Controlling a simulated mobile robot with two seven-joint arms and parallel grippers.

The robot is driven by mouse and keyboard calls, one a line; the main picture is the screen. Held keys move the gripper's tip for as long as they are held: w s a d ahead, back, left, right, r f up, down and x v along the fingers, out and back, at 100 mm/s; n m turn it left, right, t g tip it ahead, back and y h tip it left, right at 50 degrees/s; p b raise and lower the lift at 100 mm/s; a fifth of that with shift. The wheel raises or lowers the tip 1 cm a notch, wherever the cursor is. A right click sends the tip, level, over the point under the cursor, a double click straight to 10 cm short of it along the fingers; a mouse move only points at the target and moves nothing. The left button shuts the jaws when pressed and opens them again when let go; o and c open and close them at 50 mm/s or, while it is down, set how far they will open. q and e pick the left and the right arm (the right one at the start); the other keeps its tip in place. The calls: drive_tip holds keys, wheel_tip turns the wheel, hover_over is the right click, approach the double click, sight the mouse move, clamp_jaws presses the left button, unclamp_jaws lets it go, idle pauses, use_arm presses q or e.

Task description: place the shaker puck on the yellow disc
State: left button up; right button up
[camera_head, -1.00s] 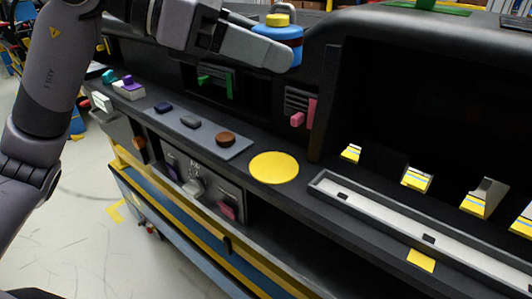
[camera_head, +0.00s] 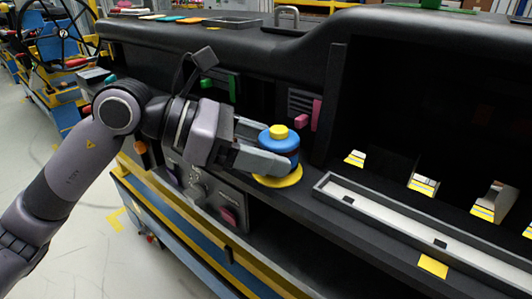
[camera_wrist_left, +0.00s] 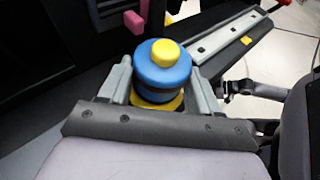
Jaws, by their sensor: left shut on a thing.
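The shaker puck (camera_head: 280,143) is blue with a dark lower part and a yellow knob on top. It stands upright between the fingers of my left gripper (camera_head: 276,160), which is shut on it. The yellow disc (camera_head: 287,182) lies on the ledge right under the puck, partly hidden by the puck and fingers. I cannot tell if the puck's base touches it. In the left wrist view the puck (camera_wrist_left: 161,72) sits between both fingers, with the disc (camera_wrist_left: 160,104) showing below. A small dark arm end, seemingly my right gripper (camera_wrist_left: 224,89), shows at right; its jaws are unclear.
A long grey tray (camera_head: 400,220) runs along the ledge to the right of the disc. Pink (camera_head: 316,113) and green (camera_head: 231,88) parts stick out of the panel behind. A yellow square (camera_head: 433,266) lies in front of the tray. Several yellow-marked hooks stand at right.

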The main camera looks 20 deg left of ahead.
use_arm(q)
drive_tip(key=shift+f, duration=0.25)
drive_tip(key=shift+f, duration=0.1)
drive_tip(key=o, duration=1.4)
drive_tip(key=shift+f, duration=0.15)
drive_tip(key=shift+o, duration=0.2)
drive_tip(key=shift+a+r, duration=0.15)
drive_tip(key=shift+r, duration=0.05)
drive_tip(key=b+v, duration=0.2)
drive_tip(key=v, duration=0.9)
drive_tip(key=shift+s+a, duration=0.25)
drive_tip(key=shift+s, duration=0.05)
drive_tip(key=shift+r, duration=0.1)
